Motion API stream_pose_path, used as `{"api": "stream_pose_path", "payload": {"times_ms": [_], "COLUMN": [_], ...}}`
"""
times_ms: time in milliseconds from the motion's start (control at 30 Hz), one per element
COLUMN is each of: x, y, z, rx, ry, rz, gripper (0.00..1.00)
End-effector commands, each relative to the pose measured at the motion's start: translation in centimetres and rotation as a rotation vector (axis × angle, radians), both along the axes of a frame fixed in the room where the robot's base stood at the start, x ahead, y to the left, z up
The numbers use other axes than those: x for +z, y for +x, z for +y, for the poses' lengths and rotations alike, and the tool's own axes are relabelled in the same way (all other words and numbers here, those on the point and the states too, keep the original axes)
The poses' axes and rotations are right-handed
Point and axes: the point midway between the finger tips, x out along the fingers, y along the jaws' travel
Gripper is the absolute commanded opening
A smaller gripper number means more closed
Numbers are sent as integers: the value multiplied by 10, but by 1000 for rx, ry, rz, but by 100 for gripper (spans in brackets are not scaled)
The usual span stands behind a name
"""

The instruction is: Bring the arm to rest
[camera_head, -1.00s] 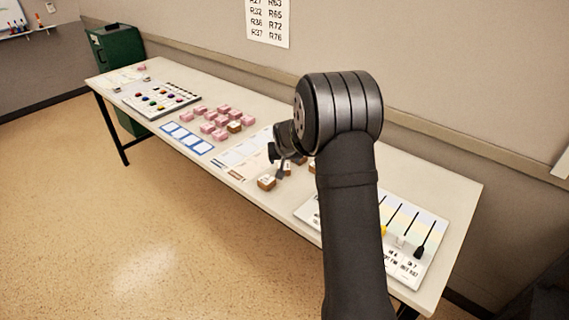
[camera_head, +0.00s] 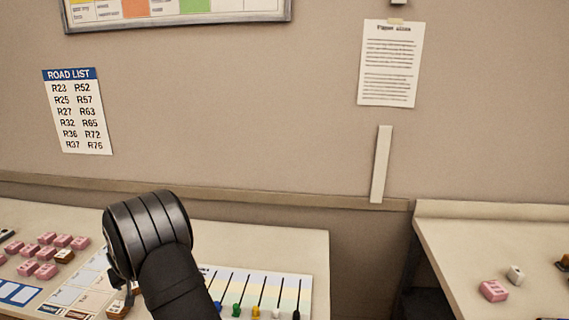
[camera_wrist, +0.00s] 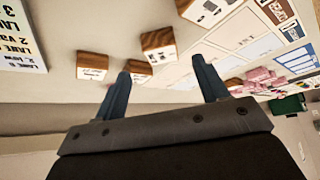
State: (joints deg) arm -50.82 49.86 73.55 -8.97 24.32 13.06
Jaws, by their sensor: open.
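My gripper (camera_wrist: 162,88) shows in the wrist view with its two blue-grey fingers spread apart and nothing between them. Wooden blocks with white printed faces lie on the table beyond the fingers: one at the left (camera_wrist: 92,66), one in the middle (camera_wrist: 158,46), and one at the top (camera_wrist: 205,10). Another is partly hidden behind the left finger. I cannot tell how high the fingers are above the table. In the head view my black arm rises in front of the table (camera_head: 290,242), and its own body hides most of the gripper.
A slider board (camera_head: 262,290) with coloured knobs lies right of my arm. Pink blocks (camera_head: 45,255) and a printed sheet (camera_head: 80,288) lie left. A second table (camera_head: 480,235) at the right holds a pink block (camera_head: 493,290) and a white one. A wall stands behind.

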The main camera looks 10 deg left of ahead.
Motion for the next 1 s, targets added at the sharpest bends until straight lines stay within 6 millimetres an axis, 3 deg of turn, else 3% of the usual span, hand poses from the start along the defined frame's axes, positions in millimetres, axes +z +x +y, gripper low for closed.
{"api": "stream_pose_path", "payload": {"times_ms": [467,700,1000], "x": [-62,-35,-28], "y": [28,28,28], "z": [27,27,27], "rx": [0,0,0], "ry": [-1,1,0], "rz": [1,-1,0], "gripper": [67,67,67]}}
